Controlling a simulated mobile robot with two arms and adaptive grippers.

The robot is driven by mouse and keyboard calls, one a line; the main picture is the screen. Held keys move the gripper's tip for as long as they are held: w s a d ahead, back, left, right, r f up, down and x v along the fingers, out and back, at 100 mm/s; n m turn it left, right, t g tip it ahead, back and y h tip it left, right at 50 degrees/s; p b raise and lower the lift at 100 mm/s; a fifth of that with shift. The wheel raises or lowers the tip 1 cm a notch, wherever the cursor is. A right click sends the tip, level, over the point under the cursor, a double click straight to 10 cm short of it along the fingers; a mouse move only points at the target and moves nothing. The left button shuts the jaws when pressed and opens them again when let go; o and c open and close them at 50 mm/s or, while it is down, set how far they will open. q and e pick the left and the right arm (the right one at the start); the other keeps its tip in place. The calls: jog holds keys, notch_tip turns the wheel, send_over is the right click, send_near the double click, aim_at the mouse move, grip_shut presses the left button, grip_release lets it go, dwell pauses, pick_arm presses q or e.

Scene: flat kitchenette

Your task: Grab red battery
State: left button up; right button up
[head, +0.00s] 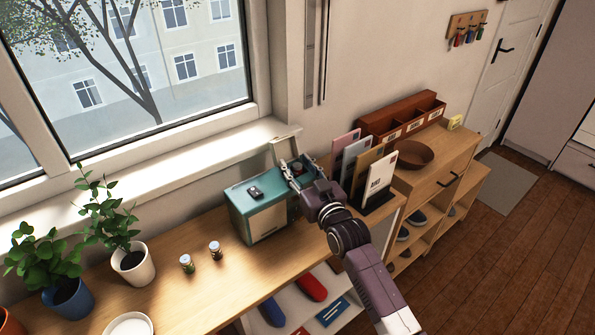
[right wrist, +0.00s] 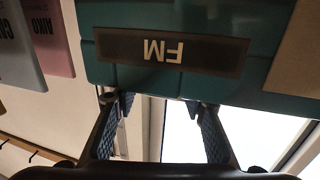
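I cannot make out a red battery for certain in either view. A teal box (head: 250,208) marked "FM", like a radio, stands on the wooden counter in the head view. A pale flap stands raised at its back, and a dark, partly reddish spot behind my fingers is too small to identify. The box also fills the top of the right wrist view (right wrist: 105,75). My right gripper (head: 299,168) is at the box's right end; in the right wrist view (right wrist: 160,106) its fingers are apart with nothing between them. My left gripper is not in view.
Two small capped jars (head: 187,264) and potted plants (head: 132,268) stand left of the box. A card rack (head: 378,200), a brown bowl (head: 413,155) and a wooden organizer (head: 400,122) stand right. Red (head: 311,287) and blue (head: 271,311) items lie on a shelf below.

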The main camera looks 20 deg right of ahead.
jog(key=shift+c, duration=0.7)
grip_shut()
jog(key=shift+r, duration=0.15)
